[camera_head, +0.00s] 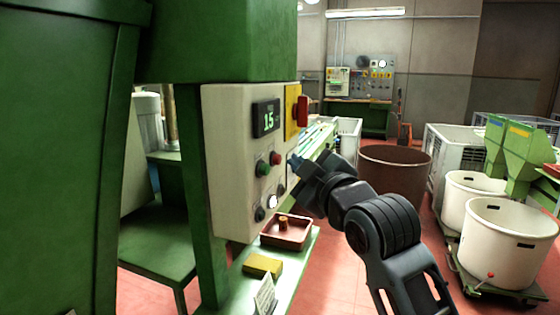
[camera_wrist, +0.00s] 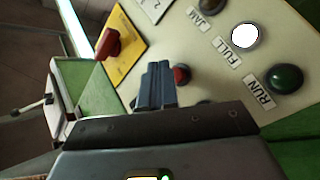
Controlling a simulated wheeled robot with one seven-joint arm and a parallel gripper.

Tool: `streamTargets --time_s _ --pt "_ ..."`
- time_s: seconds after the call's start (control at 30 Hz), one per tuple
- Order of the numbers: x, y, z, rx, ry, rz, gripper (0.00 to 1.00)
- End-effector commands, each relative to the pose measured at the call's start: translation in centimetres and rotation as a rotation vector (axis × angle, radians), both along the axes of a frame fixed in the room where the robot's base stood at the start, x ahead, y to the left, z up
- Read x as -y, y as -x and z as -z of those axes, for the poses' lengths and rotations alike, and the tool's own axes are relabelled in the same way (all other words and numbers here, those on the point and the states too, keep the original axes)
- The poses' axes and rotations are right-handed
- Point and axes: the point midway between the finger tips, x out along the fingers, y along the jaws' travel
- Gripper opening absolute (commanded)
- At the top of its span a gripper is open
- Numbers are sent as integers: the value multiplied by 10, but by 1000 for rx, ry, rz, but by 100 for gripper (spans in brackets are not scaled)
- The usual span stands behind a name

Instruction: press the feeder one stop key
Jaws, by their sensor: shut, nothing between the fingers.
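A cream control panel (camera_head: 235,150) on the green machine carries a red button (camera_head: 275,158) and a green button (camera_head: 262,169). My gripper (camera_head: 294,161) is at the panel's right side, just right of the red button. Its fingers are shut and empty. In the wrist view, the shut fingers (camera_wrist: 157,70) appear right beside a red button (camera_wrist: 181,74), which they partly cover. I cannot tell whether they touch it. No label on this button is readable, so I cannot tell if it is the feeder one stop key.
A red rotary switch (camera_wrist: 108,44) sits on a yellow plate above. Lamps marked JAM (camera_wrist: 212,5), FULL (camera_wrist: 244,38) and RUN (camera_wrist: 285,78) show; FULL is lit white. A display (camera_head: 267,118) reads 15. A brown tray (camera_head: 298,241) lies below the panel.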

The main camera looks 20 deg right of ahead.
Motion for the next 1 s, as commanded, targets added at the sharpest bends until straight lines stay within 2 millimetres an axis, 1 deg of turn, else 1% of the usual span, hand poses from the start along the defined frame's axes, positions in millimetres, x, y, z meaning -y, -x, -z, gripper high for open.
streamTargets --time_s 0.37,0.8,1.0 --pt "3 2 0 0 0 0 0" --pt "33 24 1 0 -1 1 0" --pt "41 30 0 0 0 0 0"
